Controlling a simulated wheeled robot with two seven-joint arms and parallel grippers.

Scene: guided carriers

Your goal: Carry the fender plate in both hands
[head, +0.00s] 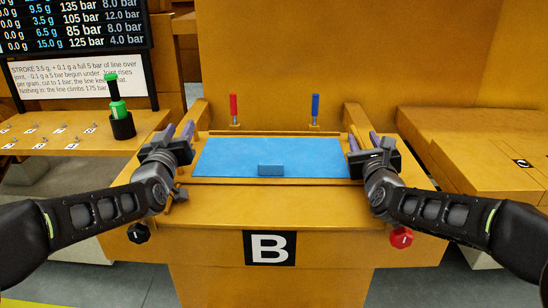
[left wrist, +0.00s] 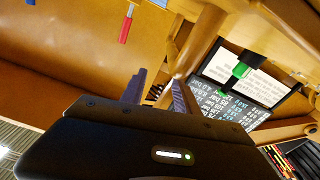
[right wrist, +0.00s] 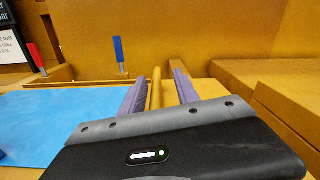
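A flat blue plate (head: 225,160), which I take to be the fender plate, lies on the wooden stand marked B, with a small blue block (head: 271,170) at its near edge. My left gripper (head: 182,130) is at the plate's left side by a wooden rail (head: 196,115). Its two purple fingers stand apart in the left wrist view (left wrist: 160,88). My right gripper (head: 366,137) is at the right side by the other rail (head: 355,116). In the right wrist view a wooden bar (right wrist: 156,90) shows between its spread fingers. I see no contact by either gripper.
A red peg (head: 233,105) and a blue peg (head: 315,105) stand behind the plate. A black knob (head: 138,233) and a red knob (head: 401,237) are on the stand's front. The right bench (head: 480,150) is mostly bare.

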